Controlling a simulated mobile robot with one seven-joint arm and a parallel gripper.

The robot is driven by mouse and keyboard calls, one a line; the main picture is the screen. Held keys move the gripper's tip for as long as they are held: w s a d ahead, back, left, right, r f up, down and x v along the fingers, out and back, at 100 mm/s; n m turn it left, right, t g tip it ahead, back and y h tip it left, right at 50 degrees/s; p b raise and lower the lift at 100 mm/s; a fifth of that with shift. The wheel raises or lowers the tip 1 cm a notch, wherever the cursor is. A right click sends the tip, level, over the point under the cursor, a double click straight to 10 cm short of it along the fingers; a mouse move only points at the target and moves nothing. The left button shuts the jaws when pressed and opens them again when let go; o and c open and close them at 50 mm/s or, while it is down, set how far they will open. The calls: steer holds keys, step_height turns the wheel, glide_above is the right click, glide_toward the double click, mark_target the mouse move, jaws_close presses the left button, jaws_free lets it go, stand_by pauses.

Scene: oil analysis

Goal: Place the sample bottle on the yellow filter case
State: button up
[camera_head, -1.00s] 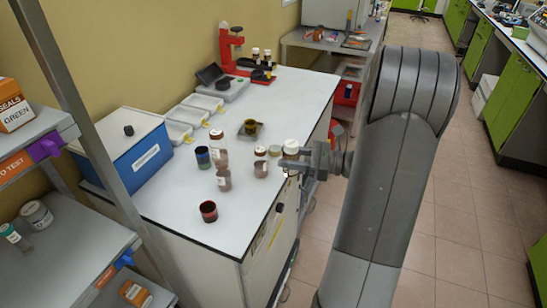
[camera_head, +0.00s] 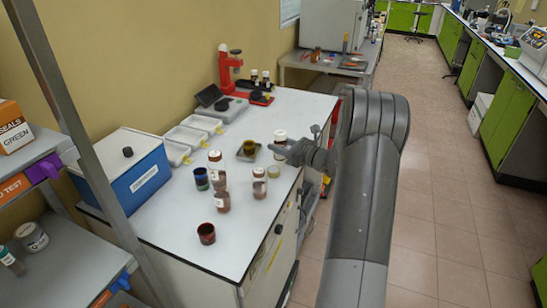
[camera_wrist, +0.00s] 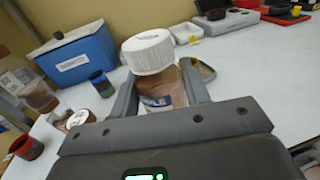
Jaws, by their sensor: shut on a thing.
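The sample bottle is brown with a white cap (camera_head: 280,134) and a pale label (camera_wrist: 160,103). It is upright between the two fingers of my gripper (camera_head: 289,152), which is shut on it. In the wrist view the fingers flank the bottle (camera_wrist: 153,55). The yellow filter case seems to be the yellowish round item on a dark square base (camera_head: 249,149) on the white counter. It lies just left of my gripper in the head view. In the wrist view a yellowish edge (camera_wrist: 206,71) shows behind the bottle, mostly hidden. I cannot tell the bottle's height above the counter.
Several capped brown bottles (camera_head: 217,167) stand on the counter front-left of my gripper. A blue-green jar (camera_head: 201,179) and a red jar (camera_head: 206,233) are near them. A blue box (camera_head: 133,171), white trays (camera_head: 186,136) and a red stand (camera_head: 229,68) line the back.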

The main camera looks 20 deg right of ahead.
steer(key=shift+w+a+f, duration=0.8)
steer(key=shift+w+a, duration=0.05)
steer(key=shift+f, duration=1.9)
steer(key=shift+f, duration=0.15)
steer(key=o, duration=1)
